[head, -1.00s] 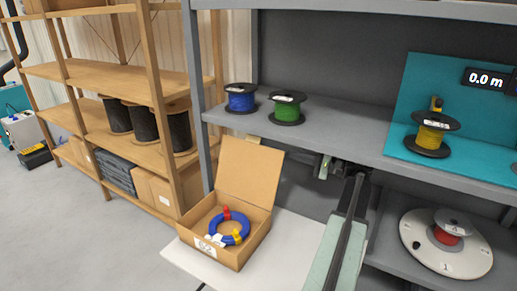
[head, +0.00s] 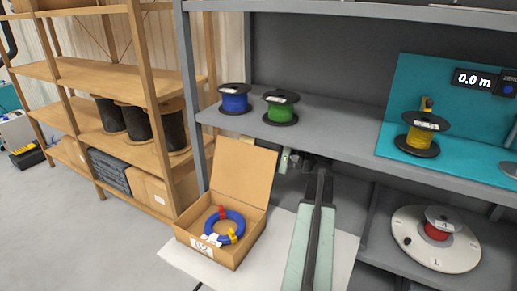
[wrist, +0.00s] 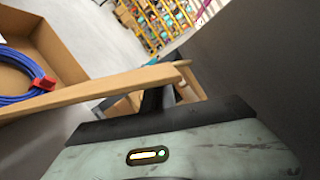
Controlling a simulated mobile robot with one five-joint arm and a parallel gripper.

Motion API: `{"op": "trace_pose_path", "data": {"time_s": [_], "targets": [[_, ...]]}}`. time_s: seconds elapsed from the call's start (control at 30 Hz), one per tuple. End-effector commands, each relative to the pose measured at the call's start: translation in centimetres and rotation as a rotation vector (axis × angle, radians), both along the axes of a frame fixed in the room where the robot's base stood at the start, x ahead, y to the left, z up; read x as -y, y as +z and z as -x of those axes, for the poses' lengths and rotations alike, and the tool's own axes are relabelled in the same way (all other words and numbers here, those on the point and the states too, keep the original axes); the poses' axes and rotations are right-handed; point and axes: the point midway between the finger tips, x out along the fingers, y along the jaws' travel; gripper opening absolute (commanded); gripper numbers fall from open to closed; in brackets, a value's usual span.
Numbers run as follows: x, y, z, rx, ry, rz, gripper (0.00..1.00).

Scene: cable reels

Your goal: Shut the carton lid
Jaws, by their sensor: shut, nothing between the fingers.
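The brown carton (head: 232,255) stands on a white surface with its lid (head: 243,172) raised, leaning slightly back. A blue cable coil (head: 226,227) with red and yellow ties lies inside. My gripper (head: 290,160) is just right of the lid's upper right edge in the head view, shut and empty; contact cannot be told. In the wrist view the lid (wrist: 90,92) shows nearly edge-on beyond my dark fingers (wrist: 155,100), which are partly hidden by my gripper's body. The coil (wrist: 20,88) is at the left there.
A grey shelf (head: 330,137) runs close above and behind my gripper, with blue (head: 234,98) and green (head: 281,107) reels on it. A yellow reel (head: 421,135) stands at right. A wooden rack (head: 150,85) is left of the carton.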

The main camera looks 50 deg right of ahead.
Motion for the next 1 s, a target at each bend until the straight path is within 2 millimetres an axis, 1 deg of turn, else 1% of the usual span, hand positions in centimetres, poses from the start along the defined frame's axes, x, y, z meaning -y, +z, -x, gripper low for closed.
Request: {"op": "trace_pose_path", "data": {"time_s": [0.23, 0.43, 0.73, 0.87, 0.97, 1.0], "targets": [[-0.2, 0.1, 0.0, 0.0, 0.001, 0.0, 0.0], [-2.4, 1.3, 0.6, 0.0, 0.002, 0.0, 0.0], [-2.3, 1.0, 0.5, 0.0, 0.002, 0.0, 0.0], [-1.4, 0.7, 0.2, 0.0, 0.003, 0.0, 0.0], [0.4, 0.0, -0.4, 0.0, 0.005, 0.0, 0.0], [1.4, -0.3, -0.7, 0.0, 0.008, 0.0, 0.0]]}}
